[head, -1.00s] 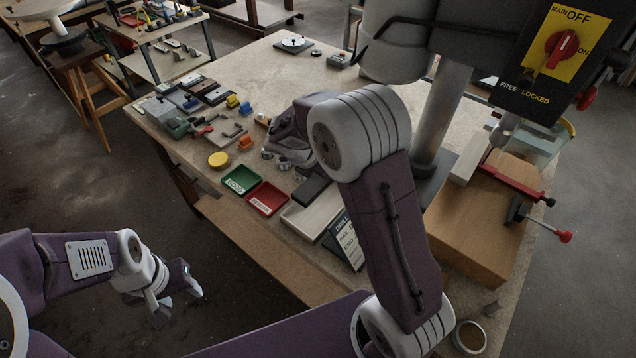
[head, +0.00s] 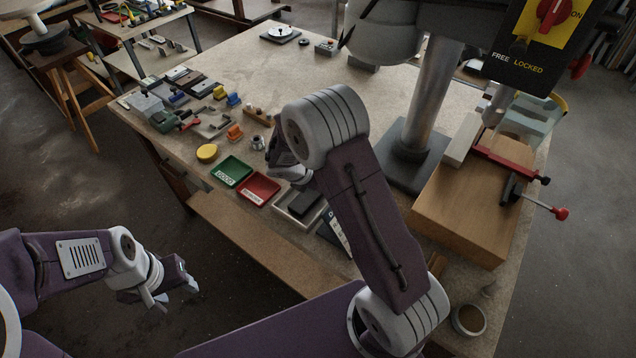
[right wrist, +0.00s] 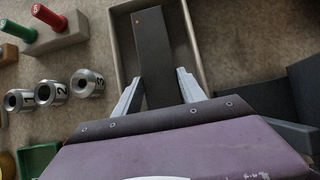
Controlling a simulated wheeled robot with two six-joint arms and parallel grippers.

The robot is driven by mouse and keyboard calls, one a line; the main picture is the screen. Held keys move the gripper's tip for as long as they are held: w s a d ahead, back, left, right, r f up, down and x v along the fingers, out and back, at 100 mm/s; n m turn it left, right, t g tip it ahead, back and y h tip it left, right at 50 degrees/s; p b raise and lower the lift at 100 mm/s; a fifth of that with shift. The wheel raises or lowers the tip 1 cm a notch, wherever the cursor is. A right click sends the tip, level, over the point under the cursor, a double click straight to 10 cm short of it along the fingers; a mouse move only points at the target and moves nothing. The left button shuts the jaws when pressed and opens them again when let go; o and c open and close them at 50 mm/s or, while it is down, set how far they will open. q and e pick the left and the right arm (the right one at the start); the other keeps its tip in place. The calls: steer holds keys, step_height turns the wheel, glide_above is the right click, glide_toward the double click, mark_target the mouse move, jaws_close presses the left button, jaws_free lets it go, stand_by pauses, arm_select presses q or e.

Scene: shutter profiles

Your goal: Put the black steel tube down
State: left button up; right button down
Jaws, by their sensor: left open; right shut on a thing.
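The black steel tube (right wrist: 160,55) lies lengthwise between the two fingers of my right gripper (right wrist: 160,82), which is shut on it. Below it is a shallow, light-rimmed tray (right wrist: 119,40), and the tube is within its outline. In the head view the black tube (head: 307,205) shows over the tray (head: 297,224); I cannot tell whether it touches the tray floor. My right forearm hides most of the right gripper there. My left gripper (head: 172,293) is open and empty, off the table at the lower left.
A green bin (head: 232,171) and a red bin (head: 259,188) stand left of the tray. A drill column (head: 425,100) and wooden box (head: 470,205) stand right.

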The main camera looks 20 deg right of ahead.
steer(key=shift+w, duration=0.1)
steer(key=c, duration=0.7)
jaws_free()
steer(key=shift+o, duration=0.2)
steer(key=shift+a+r, duration=0.1)
steer(key=shift+r, duration=0.2)
steer(key=p+v, duration=0.2)
steer(key=v, duration=0.9)
steer(key=shift+s+a+r, duration=0.2)
steer(key=shift+s, duration=0.05)
